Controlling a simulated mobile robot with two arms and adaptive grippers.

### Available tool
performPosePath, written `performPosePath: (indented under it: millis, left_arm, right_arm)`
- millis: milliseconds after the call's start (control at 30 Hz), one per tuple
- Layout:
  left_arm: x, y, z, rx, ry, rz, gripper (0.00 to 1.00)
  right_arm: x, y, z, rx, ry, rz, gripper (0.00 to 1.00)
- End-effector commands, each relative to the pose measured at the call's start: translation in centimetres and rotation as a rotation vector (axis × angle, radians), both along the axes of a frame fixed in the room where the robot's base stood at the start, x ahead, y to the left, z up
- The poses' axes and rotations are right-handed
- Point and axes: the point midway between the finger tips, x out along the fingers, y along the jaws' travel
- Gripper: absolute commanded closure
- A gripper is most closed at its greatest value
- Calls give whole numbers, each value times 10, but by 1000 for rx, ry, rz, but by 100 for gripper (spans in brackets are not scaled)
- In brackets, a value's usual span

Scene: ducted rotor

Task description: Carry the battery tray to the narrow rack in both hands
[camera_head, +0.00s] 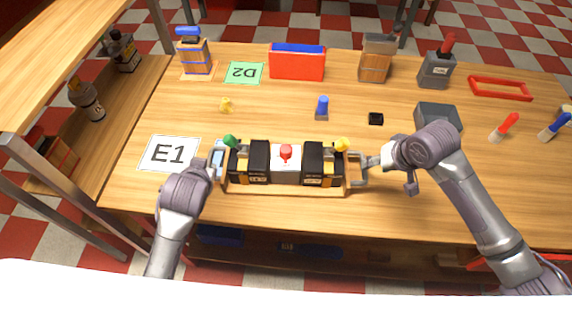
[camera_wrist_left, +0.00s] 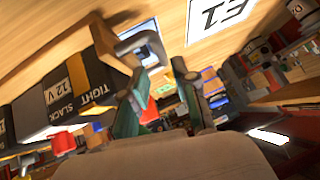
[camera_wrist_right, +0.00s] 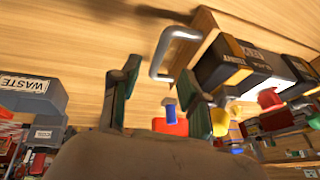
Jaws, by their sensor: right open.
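The battery tray (camera_head: 285,191) is a long wooden tray near the table's front edge. It holds black batteries with orange bands and a white block with a red knob. A grey metal handle stands at each end. My left gripper (camera_head: 215,164) is at the left handle; in the left wrist view its fingers are apart, with the handle (camera_wrist_left: 143,42) just beyond the tips. My right gripper (camera_head: 370,162) is open beside the right handle. In the right wrist view that handle (camera_wrist_right: 169,52) is ahead of the fingers, nearer the right finger. I cannot tell which furniture is the narrow rack.
A wooden shelf unit (camera_head: 55,95) with metal posts stands left of the table. An E1 card (camera_head: 169,153) lies left of the tray. Bins line the back.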

Motion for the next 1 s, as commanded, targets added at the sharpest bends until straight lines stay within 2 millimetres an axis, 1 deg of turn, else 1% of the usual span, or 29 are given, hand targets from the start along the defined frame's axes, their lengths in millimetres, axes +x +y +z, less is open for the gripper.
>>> performPosePath:
  millis: [33, 200, 300, 433, 600, 900, 967, 1000]
  left_arm:
    - [8, 2, -7, 1, 1, 0, 71]
    - [32, 8, -30, 2, 1, 1, 71]
    - [43, 10, -41, 2, 0, 1, 71]
    - [54, 12, -53, 1, 0, 0, 71]
    - [61, 14, -59, 0, -1, 0, 71]
    - [62, 14, -61, 0, -1, 0, 71]
    - [62, 14, -61, 0, -1, 0, 80]
    - [62, 14, -61, 0, 0, 0, 86]
  right_arm:
    - [3, 2, -10, 1, 3, -1, 54]
    - [17, 8, -40, 1, 1, -2, 54]
    - [23, 12, -55, 1, 1, 1, 54]
    - [29, 14, -69, 0, 0, -1, 54]
    - [33, 16, -78, 0, 0, 0, 54]
    - [33, 16, -79, 0, -2, 1, 54]
    - [33, 16, -79, 0, -1, 1, 63]
    - [33, 16, -79, 0, -1, 1, 70]
